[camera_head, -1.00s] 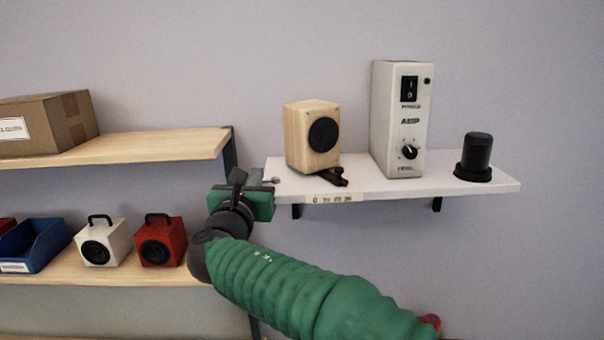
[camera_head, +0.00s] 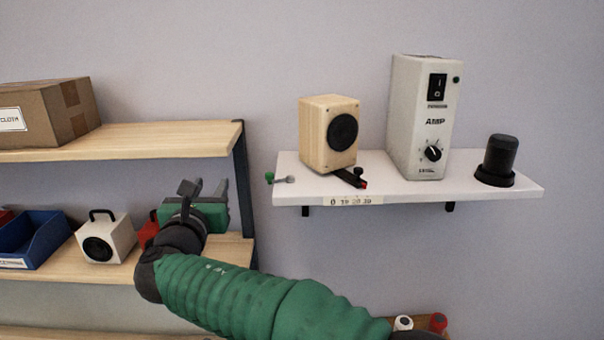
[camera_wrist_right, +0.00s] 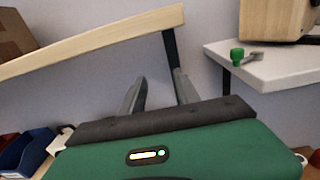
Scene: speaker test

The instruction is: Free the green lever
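The green lever, a green knob (camera_head: 269,177) on a short grey arm, is at the left end of the white wall shelf (camera_head: 310,190). It also shows in the right wrist view (camera_wrist_right: 237,55), to the right of the fingers. My right gripper (camera_head: 210,186) is left of the lever, in front of the wooden rack, and does not touch it. In the wrist view its two grey fingers (camera_wrist_right: 160,78) stand apart with nothing between them. A wooden speaker (camera_head: 328,137) stands on the shelf, with a black red-tipped piece (camera_head: 349,178) at its base. My left gripper is out of view.
A white amp box (camera_head: 424,120) and a black cylinder (camera_head: 498,160) stand farther right on the shelf. The wooden rack (camera_head: 150,142) at left holds a cardboard box (camera_head: 45,112), a blue bin (camera_head: 35,240) and a white speaker (camera_head: 105,240).

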